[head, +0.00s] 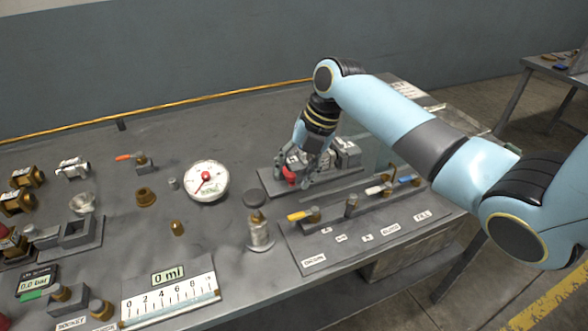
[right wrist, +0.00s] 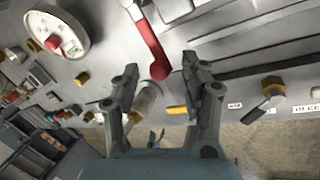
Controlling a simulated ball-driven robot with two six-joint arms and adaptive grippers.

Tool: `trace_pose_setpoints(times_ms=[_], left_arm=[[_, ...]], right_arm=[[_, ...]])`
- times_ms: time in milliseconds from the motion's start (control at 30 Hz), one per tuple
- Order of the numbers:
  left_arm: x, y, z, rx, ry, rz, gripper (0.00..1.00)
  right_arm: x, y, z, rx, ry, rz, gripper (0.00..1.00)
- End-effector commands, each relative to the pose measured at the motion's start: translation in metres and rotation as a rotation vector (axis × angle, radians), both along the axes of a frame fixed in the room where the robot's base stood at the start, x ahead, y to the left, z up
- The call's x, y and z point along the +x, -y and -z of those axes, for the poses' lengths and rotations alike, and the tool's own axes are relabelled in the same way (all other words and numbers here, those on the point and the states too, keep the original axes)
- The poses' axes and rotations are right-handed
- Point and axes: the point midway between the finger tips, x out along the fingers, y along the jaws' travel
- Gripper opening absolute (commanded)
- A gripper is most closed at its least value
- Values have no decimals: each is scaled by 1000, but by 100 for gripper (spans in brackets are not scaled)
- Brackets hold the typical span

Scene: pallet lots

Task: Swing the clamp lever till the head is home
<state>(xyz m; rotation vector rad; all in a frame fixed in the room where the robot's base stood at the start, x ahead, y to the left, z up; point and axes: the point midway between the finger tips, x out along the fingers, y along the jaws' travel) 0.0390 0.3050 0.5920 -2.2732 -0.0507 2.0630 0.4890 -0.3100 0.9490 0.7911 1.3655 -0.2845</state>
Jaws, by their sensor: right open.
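The clamp lever (head: 290,174) has a red handle and sits at the clamp on a grey base plate (head: 350,190). In the right wrist view the red lever (right wrist: 150,45) runs down to a rounded end between my fingers. My right gripper (head: 303,170) is over the lever from above. In the right wrist view the right gripper (right wrist: 160,68) is open, one finger on each side of the lever's end, with gaps visible. Grey metal blocks (head: 346,152) stand on the plate behind. The gripper hides much of the clamp, and I cannot tell where its head sits. My left gripper is not in view.
A valve panel (head: 345,228) with yellow, white and blue handles lies in front of the clamp. A round gauge (head: 207,181) and a metal bottle-like fitting (head: 259,232) stand to the left. The bench (head: 235,125) behind the gauge is mostly clear.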

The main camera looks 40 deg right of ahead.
Motion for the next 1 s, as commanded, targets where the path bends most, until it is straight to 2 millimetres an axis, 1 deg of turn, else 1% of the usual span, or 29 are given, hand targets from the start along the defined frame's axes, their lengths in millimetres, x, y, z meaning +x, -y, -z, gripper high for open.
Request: trace_pose_setpoints(times_ms=[100, 300, 633, 667, 1000], left_arm=[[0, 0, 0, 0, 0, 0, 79], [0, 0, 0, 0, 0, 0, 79], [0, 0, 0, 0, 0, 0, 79], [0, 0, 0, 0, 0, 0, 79], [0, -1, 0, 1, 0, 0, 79]], right_arm=[[1, -1, 3, 0, 0, 0, 44], [1, -1, 3, 0, 0, 0, 44], [1, -1, 3, 0, 0, 1, 1], [1, -1, 3, 0, 0, 1, 0], [1, -1, 3, 0, 0, 1, 0]])
